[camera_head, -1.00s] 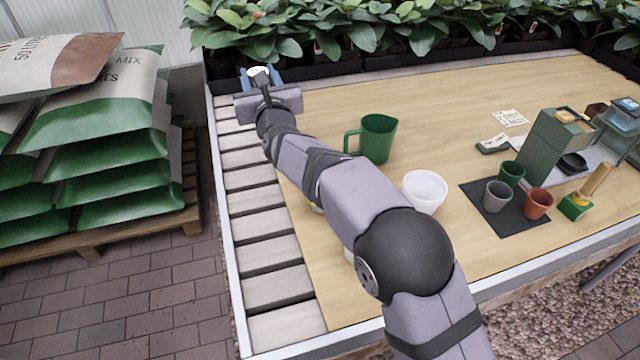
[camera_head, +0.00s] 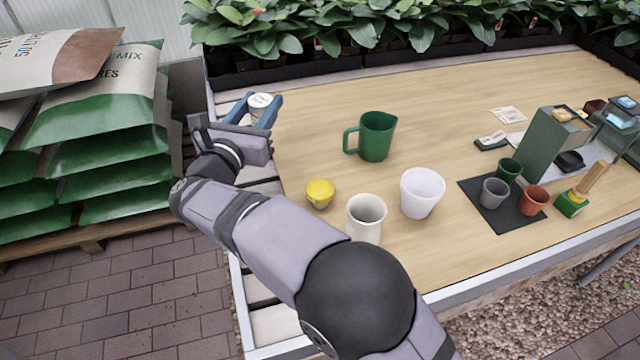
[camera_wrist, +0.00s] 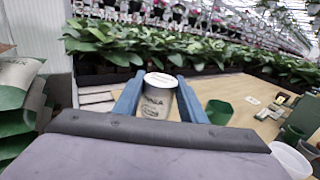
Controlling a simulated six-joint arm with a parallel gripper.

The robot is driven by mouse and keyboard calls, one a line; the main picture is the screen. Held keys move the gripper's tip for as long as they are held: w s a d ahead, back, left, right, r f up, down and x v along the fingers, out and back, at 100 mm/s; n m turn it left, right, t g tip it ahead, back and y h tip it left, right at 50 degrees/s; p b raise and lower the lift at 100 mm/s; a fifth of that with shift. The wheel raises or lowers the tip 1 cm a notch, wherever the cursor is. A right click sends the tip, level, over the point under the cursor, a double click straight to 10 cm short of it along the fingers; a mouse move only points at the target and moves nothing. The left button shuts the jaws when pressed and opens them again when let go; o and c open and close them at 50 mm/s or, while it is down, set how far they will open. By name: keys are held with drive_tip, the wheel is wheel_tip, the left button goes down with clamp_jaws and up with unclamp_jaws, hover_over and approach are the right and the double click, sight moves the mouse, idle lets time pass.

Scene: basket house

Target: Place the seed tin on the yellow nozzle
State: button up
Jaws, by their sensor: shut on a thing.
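The seed tin (camera_head: 261,103) is a small light cylinder with a white lid and dark print. My gripper (camera_head: 262,110) is shut on it at the far left corner of the table, with one blue finger on each side. The tin (camera_wrist: 158,97) is upright between the blue fingers (camera_wrist: 158,100) in the wrist view. The yellow nozzle (camera_head: 320,193) is a round yellow piece on the wooden table, right of my forearm and apart from the tin. Whether the tin touches the surface below is hidden.
A green jug (camera_head: 376,137), a white cup (camera_head: 366,217) and a white pot (camera_head: 422,192) stand near the nozzle. Small pots on a dark mat (camera_head: 511,219) are at right. Plants (camera_head: 340,30) line the back edge. The middle of the table (camera_head: 440,120) is clear.

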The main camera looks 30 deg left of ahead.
drive_tip(key=d+f+m+h, duration=0.2)
drive_tip(key=d+m+h, duration=0.2)
drive_tip(key=d+h, duration=0.4)
drive_tip(key=m+h, duration=0.1)
drive_tip(key=m, duration=0.1)
hover_over(319, 186)
drive_tip(key=shift+f+p, duration=0.45)
drive_tip(key=shift+f, duration=4.05)
drive_tip(key=shift+f+b, duration=0.2)
drive_tip(key=shift+b, duration=0.15)
drive_tip(key=o, duration=1.1)
drive_tip(key=shift+o, duration=0.2)
drive_tip(key=shift+r+p, duration=0.25)
drive_tip(key=shift+p, duration=0.05)
drive_tip(key=b+v, duration=0.2)
drive_tip(key=v, duration=1)
